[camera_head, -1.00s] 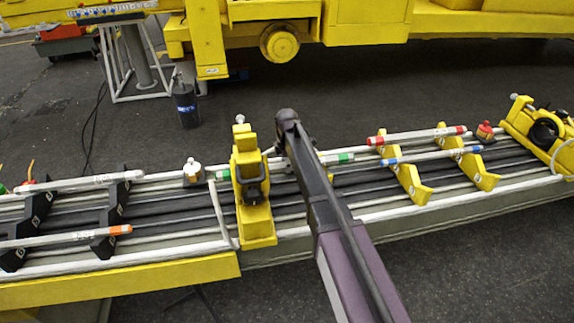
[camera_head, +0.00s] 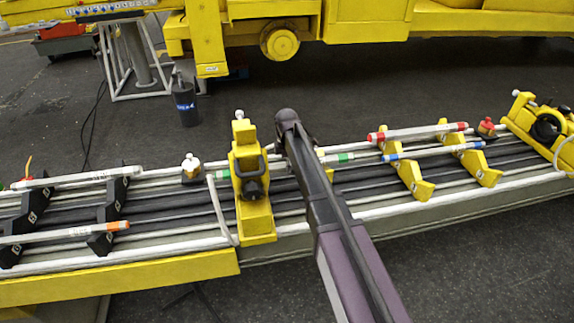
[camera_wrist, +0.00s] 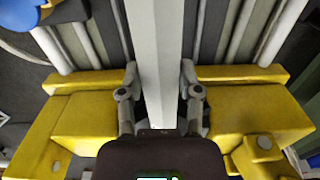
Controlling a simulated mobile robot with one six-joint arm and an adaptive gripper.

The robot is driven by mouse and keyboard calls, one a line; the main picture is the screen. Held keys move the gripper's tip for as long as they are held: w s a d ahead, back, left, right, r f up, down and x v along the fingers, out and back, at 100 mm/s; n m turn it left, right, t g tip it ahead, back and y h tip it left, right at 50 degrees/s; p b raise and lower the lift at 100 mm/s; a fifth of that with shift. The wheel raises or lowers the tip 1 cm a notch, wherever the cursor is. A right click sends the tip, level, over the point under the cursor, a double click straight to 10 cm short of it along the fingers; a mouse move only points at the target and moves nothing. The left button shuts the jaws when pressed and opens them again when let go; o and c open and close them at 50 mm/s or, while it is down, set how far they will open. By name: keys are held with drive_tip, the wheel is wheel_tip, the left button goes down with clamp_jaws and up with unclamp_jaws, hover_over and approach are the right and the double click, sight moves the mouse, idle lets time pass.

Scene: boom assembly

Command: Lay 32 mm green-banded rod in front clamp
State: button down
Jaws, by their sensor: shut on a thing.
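My gripper (camera_wrist: 159,82) is shut on a pale rod that runs between its two fingers in the wrist view. In the head view green bands show on the rod (camera_head: 345,157) on both sides of my arm, so it is the green-banded rod. My arm hides its middle and the grip. The rod lies crosswise beside a yellow clamp (camera_head: 252,195) with a dark latch, its left part passing behind or into it; I cannot tell whether it is seated. In the wrist view yellow blocks (camera_wrist: 90,115) flank the fingers on both sides.
A red-banded rod (camera_head: 418,132) and a blue-banded rod (camera_head: 435,152) rest on yellow holders (camera_head: 415,178) to the right. Black holders (camera_head: 110,212) at left carry an orange-banded rod (camera_head: 60,234) and a white rod. Long rails run beneath. A yellow machine (camera_head: 340,20) stands behind.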

drive_tip(key=shift+f, duration=0.15)
drive_tip(key=shift+c, duration=1)
unclamp_jaws()
